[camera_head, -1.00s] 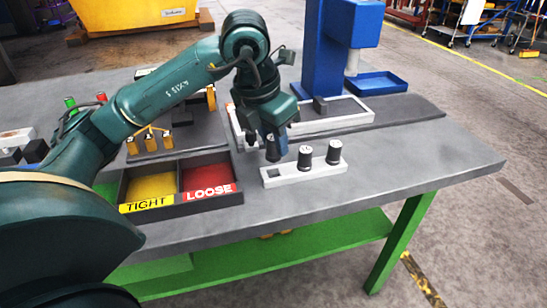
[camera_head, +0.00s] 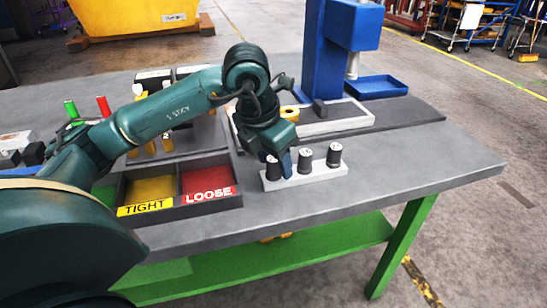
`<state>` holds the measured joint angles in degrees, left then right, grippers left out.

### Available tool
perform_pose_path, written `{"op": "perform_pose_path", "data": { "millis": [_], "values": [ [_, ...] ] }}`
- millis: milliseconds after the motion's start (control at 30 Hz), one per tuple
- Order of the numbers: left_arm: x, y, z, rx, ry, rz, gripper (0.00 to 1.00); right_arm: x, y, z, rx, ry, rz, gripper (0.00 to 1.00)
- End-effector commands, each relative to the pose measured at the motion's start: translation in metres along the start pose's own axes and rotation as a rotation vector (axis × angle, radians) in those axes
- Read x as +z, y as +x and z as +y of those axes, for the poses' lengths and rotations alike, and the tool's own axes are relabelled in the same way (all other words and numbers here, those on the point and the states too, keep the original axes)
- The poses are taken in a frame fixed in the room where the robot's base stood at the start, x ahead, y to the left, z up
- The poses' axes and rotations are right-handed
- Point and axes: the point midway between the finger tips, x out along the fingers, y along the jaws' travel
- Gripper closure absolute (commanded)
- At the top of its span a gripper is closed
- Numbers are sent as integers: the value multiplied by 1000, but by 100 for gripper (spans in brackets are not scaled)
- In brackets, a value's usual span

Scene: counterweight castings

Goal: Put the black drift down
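A black drift (camera_head: 272,170) stands upright at the left end of a white block (camera_head: 308,180), seemingly in its left slot. Two more black cylinders with pale tops, one in the middle (camera_head: 305,162) and one at the right (camera_head: 334,155), stand in the same block. My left gripper (camera_head: 284,165) is low over the block's left end. My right gripper is not in view.
A divided tray with a yellow TIGHT bin (camera_head: 150,190) and a red LOOSE bin (camera_head: 207,181) lies left of the block. A blue press (camera_head: 321,50) and a blue tray (camera_head: 376,86) stand behind. The grey bench (camera_head: 420,165) is clear to the right.

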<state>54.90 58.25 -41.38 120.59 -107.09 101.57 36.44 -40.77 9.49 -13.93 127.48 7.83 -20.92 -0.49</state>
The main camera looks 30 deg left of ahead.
Motion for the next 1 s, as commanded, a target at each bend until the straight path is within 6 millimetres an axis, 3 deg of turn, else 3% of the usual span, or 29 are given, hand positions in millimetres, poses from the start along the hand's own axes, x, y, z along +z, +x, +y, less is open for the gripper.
{"op": "perform_pose_path", "data": {
  "millis": [367, 600, 800, 1000],
  "values": [
    [2, -12, 0, 0, 0, -4, 51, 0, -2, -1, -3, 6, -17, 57],
    [3, -63, 0, 1, 1, -7, 51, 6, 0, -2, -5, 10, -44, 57],
    [2, -102, 0, 1, 0, -5, 51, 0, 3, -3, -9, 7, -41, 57],
    [2, -121, 0, 0, 0, -2, 51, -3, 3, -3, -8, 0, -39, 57]
  ]
}}
